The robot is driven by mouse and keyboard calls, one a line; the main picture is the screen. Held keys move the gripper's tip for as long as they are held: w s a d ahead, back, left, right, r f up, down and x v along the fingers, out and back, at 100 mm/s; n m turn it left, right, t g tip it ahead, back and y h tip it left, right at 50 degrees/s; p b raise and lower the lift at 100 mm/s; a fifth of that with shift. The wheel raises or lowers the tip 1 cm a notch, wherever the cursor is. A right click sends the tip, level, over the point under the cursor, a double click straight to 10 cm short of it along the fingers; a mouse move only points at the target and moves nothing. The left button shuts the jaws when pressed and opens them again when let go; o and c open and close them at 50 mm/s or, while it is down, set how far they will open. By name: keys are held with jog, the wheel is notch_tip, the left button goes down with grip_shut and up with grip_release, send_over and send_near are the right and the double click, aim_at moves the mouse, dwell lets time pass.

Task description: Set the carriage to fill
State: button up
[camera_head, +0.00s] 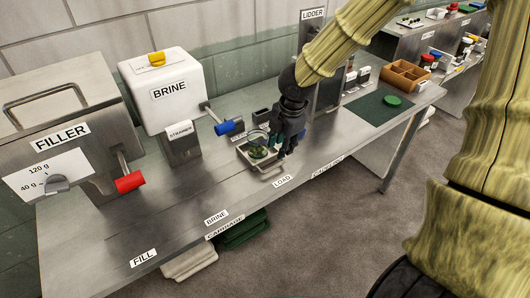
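The carriage (268,171), a small metal tray with a handle at its front, sits on the steel bench beside the LOAD label (282,181). A small round item with green in it (258,152) is in the carriage. My dark gripper (281,150) points down at the carriage's right side, close to its rim. I cannot tell whether it touches the carriage or whether its fingers are open or shut. The FILL label (143,258) is at the front left of the bench, in front of the filler (70,110). The BRINE label (216,217) lies between FILL and LOAD.
The filler's red-handled lever (130,182) and the brine unit's blue-handled lever (229,127) stick out over the bench. The strainer (182,142) stands behind. The bench front from LOAD to FILL looks clear. A green mat (371,111) lies at the right.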

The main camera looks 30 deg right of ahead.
aim_at(274, 167)
jog(key=shift+w+a+f+b, duration=0.15)
jog(key=shift+w+f, duration=0.3)
jog(key=shift+f, duration=1.3)
jog(key=shift+w+d+f+b, duration=0.15)
jog(key=shift+w+f, duration=0.35)
jog(key=shift+f, duration=1.2)
jog(key=shift+w+a+f+b, duration=0.2)
jog(key=shift+w+f, duration=0.25)
jog(key=shift+f, duration=1.3)
grip_shut()
